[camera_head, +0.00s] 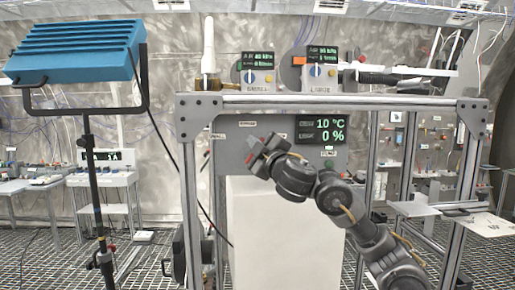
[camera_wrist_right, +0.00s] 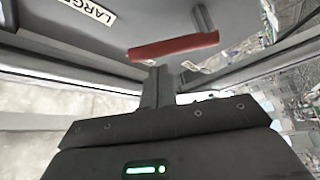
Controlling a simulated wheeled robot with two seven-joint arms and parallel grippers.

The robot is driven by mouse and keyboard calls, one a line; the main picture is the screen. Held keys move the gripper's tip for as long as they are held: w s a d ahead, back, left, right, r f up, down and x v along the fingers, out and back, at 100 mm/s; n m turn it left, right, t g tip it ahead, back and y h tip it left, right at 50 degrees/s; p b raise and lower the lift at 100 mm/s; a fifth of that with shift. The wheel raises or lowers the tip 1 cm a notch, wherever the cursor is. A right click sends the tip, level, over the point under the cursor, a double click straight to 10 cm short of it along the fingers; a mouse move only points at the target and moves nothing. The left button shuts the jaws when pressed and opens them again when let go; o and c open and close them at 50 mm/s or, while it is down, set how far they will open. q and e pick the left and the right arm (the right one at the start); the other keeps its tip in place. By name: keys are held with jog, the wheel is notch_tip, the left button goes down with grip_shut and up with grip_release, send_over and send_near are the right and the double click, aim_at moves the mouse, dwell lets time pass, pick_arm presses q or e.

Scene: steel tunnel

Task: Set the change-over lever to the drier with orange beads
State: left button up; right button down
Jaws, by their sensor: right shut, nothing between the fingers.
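A red lever handle (camera_wrist_right: 175,47) lies across the right wrist view, on a grey panel (camera_wrist_right: 150,15) that carries a "LARGE" label. My right gripper (camera_wrist_right: 158,75) is shut and empty. Its fingertips are just below the handle in that view; I cannot tell whether they touch it. In the head view my right gripper (camera_head: 257,155) is in front of the grey panel, left of the "10 °C, 0 %" display (camera_head: 321,130), and covers most of the lever. I cannot make out a drier with orange beads for certain. My left gripper is not in view.
A metal frame (camera_head: 330,103) surrounds the panel. Two boxes with green displays, left (camera_head: 257,73) and right (camera_head: 320,75), stand above it. A white block (camera_head: 285,235) is below. A blue lamp (camera_head: 75,52) stands at left, and a small shelf (camera_head: 440,208) is at right.

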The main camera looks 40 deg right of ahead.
jog(key=d+m+h+b, duration=0.1)
jog(key=m+b, duration=0.1)
jog(key=b, duration=0.1)
jog(key=s+f+m+h+b, duration=0.1)
jog(key=m+b, duration=0.1)
jog(key=b, duration=0.1)
jog(key=shift+d+f+t, duration=0.15)
jog(key=shift+d+t, duration=0.25)
dwell(0.4)
jog(key=s+a+p, duration=0.5)
jog(key=s, duration=0.3)
jog(key=shift+f+h+p, duration=0.3)
jog(key=shift+f+p, duration=0.05)
jog(key=shift+f, duration=0.1)
